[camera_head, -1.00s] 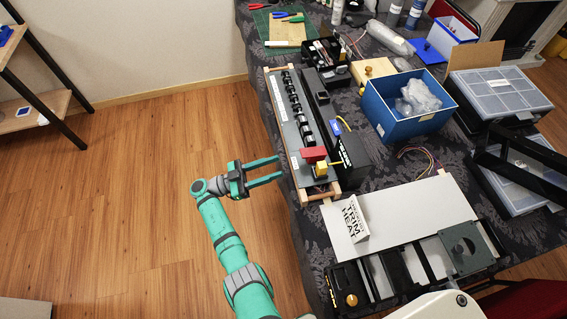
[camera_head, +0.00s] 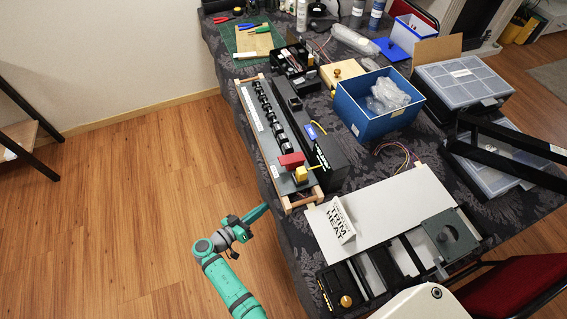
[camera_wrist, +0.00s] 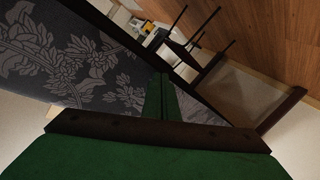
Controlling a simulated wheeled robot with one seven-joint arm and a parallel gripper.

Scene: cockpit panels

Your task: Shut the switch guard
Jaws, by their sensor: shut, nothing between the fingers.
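A long grey panel (camera_head: 262,134) in a wooden frame lies near the table's left edge, with a row of black switches on it. At its near end is a raised red cover (camera_head: 291,160), which looks like the switch guard, beside a yellow block (camera_head: 301,174). My gripper (camera_head: 265,208) is shut and empty, left of and below the panel's near end, apart from it. In the wrist view its green fingers (camera_wrist: 161,97) lie together, with the patterned tablecloth at left. I cannot identify the red cover in the wrist view.
A white panel (camera_head: 385,215) with a folded "TRIM HEAT" card (camera_head: 341,222) lies right of my gripper. A black box (camera_head: 328,160) stands right of the red cover. A blue bin (camera_head: 362,118) is farther back.

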